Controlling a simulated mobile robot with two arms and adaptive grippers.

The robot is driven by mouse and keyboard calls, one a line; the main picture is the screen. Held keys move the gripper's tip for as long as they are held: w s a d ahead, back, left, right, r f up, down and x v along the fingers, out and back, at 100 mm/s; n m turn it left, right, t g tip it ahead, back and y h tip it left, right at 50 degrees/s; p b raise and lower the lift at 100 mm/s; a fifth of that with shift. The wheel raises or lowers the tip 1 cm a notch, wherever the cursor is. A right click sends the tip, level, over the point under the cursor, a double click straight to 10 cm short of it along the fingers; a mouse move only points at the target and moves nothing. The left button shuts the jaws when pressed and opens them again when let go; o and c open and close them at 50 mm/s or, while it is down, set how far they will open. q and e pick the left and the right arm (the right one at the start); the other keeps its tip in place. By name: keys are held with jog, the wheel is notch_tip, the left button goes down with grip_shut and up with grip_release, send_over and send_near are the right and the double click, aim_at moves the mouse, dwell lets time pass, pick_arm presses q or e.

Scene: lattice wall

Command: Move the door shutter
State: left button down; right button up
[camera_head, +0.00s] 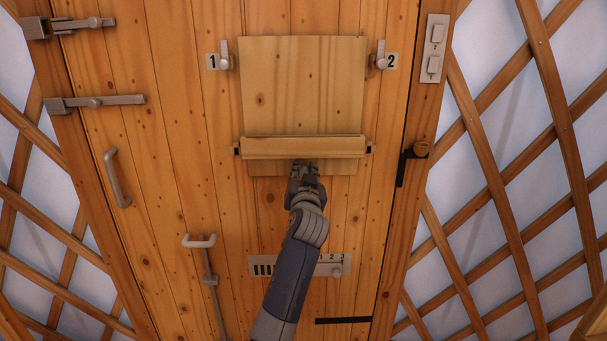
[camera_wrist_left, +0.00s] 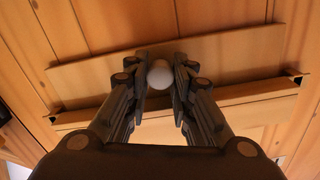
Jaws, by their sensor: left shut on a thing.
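The door shutter (camera_head: 302,85) is a pale wooden board on the plank door. It passes behind a horizontal wooden bar (camera_head: 300,146), and a short strip of board shows below the bar. My left gripper (camera_head: 306,166) is at the bar's lower edge, near its middle. In the left wrist view its two fingers (camera_wrist_left: 160,80) are shut on a round white knob (camera_wrist_left: 160,72). The knob stands in front of pale wood (camera_wrist_left: 225,52); it is hidden in the head view. My right gripper is in neither view.
Small turn latches marked 1 (camera_head: 226,58) and 2 (camera_head: 381,58) flank the shutter's top. Bolts (camera_head: 95,101), a pull handle (camera_head: 117,178), a lever (camera_head: 200,241) and a numbered slide plate (camera_head: 335,266) are on the door. A switch plate (camera_head: 433,48) is at right.

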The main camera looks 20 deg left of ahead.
pick_arm(q)
jog(key=shift+r, duration=0.5)
jog(key=c, duration=1.5)
grip_release()
jog(key=shift+c, duration=0.2)
jog(key=shift+o, duration=0.9)
jog(key=shift+f, duration=0.15)
jog(key=shift+s+d+f, duration=0.1)
jog(key=shift+s, duration=0.15)
jog(key=v, duration=0.7)
